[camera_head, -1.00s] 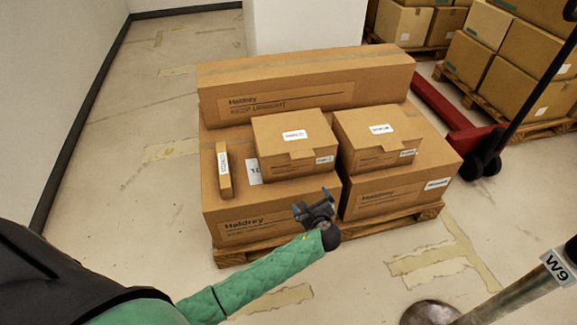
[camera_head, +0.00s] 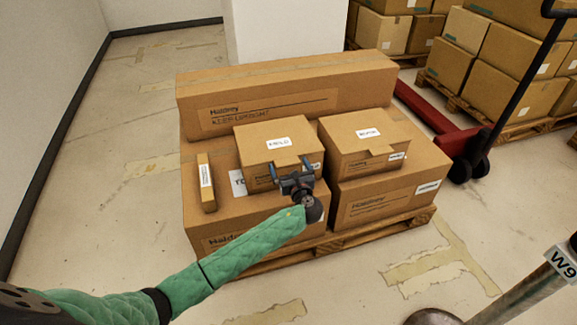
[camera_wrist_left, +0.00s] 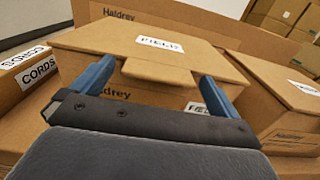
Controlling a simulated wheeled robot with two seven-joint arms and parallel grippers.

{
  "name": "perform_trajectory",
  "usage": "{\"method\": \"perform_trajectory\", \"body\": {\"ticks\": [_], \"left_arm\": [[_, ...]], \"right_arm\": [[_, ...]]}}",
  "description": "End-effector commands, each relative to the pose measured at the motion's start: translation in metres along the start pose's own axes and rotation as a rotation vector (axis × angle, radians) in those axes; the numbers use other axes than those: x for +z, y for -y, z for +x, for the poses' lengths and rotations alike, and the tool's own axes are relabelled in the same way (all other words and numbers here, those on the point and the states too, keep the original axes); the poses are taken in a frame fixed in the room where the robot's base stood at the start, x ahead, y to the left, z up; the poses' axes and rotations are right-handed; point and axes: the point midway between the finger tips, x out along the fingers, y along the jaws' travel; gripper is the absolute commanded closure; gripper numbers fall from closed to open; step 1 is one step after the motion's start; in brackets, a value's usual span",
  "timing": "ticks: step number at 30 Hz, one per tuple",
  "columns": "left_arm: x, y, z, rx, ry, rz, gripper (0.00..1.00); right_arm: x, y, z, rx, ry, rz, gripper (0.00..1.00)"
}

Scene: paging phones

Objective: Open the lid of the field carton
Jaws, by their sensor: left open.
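The field carton (camera_head: 268,142) is a small brown box with a white FIELD label on its closed lid. It sits on a larger carton on the pallet. In the left wrist view the field carton (camera_wrist_left: 150,62) fills the middle, with a front lid tab between the fingers. My left gripper (camera_head: 292,168) is open at the carton's front edge. In the left wrist view the blue fingers of the gripper (camera_wrist_left: 155,85) stand either side of the tab. I cannot tell whether they touch it. My right gripper is not in view.
A similar small carton (camera_head: 365,140) stands just right of the field carton. A narrow CORDS box (camera_head: 207,183) lies to the left. A long carton (camera_head: 290,92) stands behind. A red pallet jack (camera_head: 440,125) is at the right. The floor at left is clear.

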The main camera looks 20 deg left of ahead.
Motion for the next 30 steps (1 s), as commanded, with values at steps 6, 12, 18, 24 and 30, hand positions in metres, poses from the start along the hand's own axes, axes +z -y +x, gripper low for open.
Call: {"method": "perform_trajectory", "body": {"ticks": [6, 12, 18, 24, 30], "left_arm": [[0.0001, 0.0000, 0.0103, 0.000, 0.000, 0.000, 0.00], [0.0000, -0.0001, 0.0103, -0.001, 0.000, 0.000, 0.00], [-0.0001, -0.0001, 0.0102, 0.000, 0.000, 0.000, 0.35], [0.0000, -0.0001, 0.0101, 0.000, 0.000, 0.000, 0.59], [0.0038, 0.0009, 0.0111, -0.001, -0.008, -0.001, 0.59]], "right_arm": [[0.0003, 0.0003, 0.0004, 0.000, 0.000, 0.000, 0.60], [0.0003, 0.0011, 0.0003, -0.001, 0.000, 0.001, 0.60], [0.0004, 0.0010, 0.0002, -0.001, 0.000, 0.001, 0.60], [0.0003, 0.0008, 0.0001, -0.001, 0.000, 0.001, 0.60], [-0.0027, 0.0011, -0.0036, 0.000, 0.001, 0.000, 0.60]]}}
